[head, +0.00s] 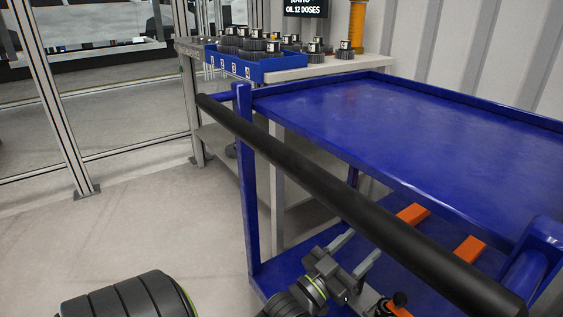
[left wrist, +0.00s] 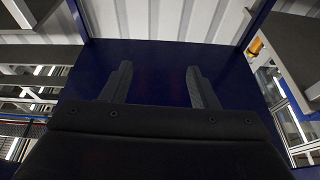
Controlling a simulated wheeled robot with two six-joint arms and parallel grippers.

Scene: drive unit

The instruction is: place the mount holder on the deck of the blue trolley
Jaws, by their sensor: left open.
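The blue trolley (head: 245,160) stands at the right in the head view, and its flat top deck (head: 400,115) is bare. My left gripper (head: 363,244) is below the black handle bar and lower than the top deck, near the trolley's lower shelf. Its two fingers are apart with nothing between them. The left wrist view also shows the open gripper (left wrist: 158,80) against a blue surface. Orange blocks (head: 413,214) (head: 467,250) show under the deck beyond the gripper. I cannot tell whether they belong to the mount holder. My right gripper is not in view.
The black handle bar (head: 330,190) crosses in front of the deck. Behind the trolley, a bench (head: 345,66) holds a blue crate (head: 245,66) of dark gear-like parts and an orange cylinder (head: 357,28). Clear floor (head: 150,215) lies to the left.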

